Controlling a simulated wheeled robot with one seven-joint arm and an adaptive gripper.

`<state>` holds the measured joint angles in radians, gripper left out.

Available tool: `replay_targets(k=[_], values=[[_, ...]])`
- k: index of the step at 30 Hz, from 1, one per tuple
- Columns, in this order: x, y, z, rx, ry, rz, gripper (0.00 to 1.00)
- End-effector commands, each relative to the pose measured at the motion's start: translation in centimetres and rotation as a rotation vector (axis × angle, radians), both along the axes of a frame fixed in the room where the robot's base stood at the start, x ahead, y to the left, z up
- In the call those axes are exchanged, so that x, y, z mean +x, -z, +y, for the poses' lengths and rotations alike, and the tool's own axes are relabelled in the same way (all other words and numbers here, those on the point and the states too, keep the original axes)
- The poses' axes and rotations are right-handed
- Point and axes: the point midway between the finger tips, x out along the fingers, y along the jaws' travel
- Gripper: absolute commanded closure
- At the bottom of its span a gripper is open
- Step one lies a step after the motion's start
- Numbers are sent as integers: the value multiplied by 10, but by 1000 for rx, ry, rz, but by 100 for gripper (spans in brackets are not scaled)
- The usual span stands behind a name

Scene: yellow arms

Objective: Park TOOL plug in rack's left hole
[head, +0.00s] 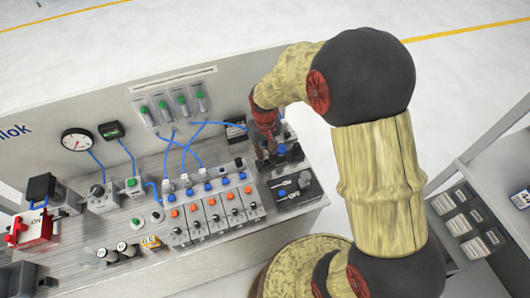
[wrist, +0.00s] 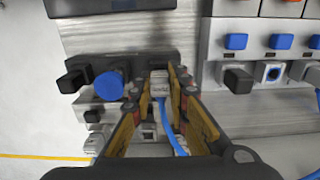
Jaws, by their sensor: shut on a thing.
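My gripper (wrist: 160,88) is shut on a pale grey plug (wrist: 159,80) with a blue cable trailing from it. In the head view my gripper (head: 265,150) is low over the right end of the bench, and hides the plug. A dark block (wrist: 140,68), which looks like the rack, lies right at the plug. A round blue cap (wrist: 108,86) and a square black cap (wrist: 75,79) sit along it, beside the plug. The hole under the plug is hidden, so I cannot tell whether the plug is in it or just above.
A row of valve modules (head: 212,212) with blue and orange buttons stands left of my gripper in the head view. A black panel (head: 291,190) lies in front of the rack. Blue hoses (head: 183,143) run across the bench. A grey shelf (head: 468,220) stands to the right.

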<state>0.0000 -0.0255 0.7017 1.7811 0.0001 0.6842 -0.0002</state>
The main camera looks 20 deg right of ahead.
Motion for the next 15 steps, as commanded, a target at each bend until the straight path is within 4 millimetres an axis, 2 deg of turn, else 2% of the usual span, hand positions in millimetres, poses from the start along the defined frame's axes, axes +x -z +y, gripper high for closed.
replay_targets(k=[15], values=[[0, 10, 0, 0, 0, 1, 100]])
